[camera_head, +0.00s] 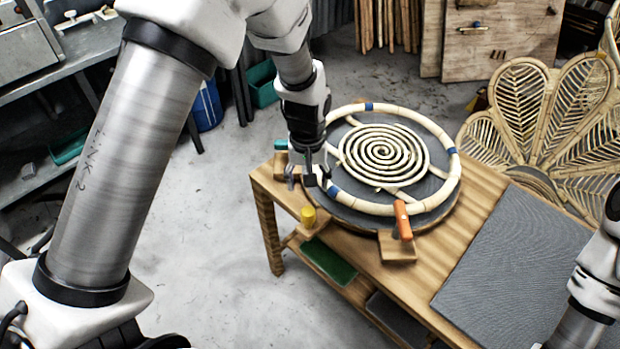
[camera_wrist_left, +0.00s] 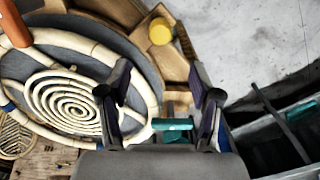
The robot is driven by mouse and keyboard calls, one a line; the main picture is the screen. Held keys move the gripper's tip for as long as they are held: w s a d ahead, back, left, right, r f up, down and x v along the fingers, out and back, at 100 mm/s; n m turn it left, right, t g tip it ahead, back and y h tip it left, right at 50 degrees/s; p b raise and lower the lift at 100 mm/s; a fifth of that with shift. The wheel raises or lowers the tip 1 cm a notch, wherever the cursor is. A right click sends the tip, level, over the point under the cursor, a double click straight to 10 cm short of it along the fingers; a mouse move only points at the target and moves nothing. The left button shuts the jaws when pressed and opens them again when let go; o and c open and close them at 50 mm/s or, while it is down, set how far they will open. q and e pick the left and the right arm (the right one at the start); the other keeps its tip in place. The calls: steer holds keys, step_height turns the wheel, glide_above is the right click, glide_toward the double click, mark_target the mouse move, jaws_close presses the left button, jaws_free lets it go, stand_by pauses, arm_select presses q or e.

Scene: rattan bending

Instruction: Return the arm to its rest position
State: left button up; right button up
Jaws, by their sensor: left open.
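My left arm comes in from the left in the head view, and its gripper (camera_head: 312,178) hangs at the left edge of the round rattan ring (camera_head: 436,129). In the left wrist view the left gripper (camera_wrist_left: 160,95) has its fingers apart with nothing held between them. A teal piece (camera_wrist_left: 173,124) shows beyond and between the fingers there. In the head view part of my right arm shows at the right edge, but its gripper is out of the picture. The ring lies on a dark round board around a rattan spiral (camera_head: 383,153).
The wooden table (camera_head: 482,215) carries the board, an orange-handled clamp (camera_head: 402,220) and a grey mat (camera_head: 520,262). A yellow cylinder (camera_head: 308,216) stands near the table's left edge. A rattan chair back (camera_head: 545,120) stands behind right. Concrete floor (camera_head: 215,270) is clear at the left.

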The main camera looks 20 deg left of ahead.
arm_select(q)
steer(key=s+a+f+m, duration=0.1)
steer(key=s+f+m, duration=0.1)
steer(key=s+f, duration=0.8)
steer(key=s+a+f+m, duration=0.2)
steer(key=s+f, duration=0.8)
steer(key=s, duration=0.5)
steer(key=shift+s+m, duration=0.2)
steer(key=shift+m, duration=0.1)
steer(key=shift+a, duration=0.1)
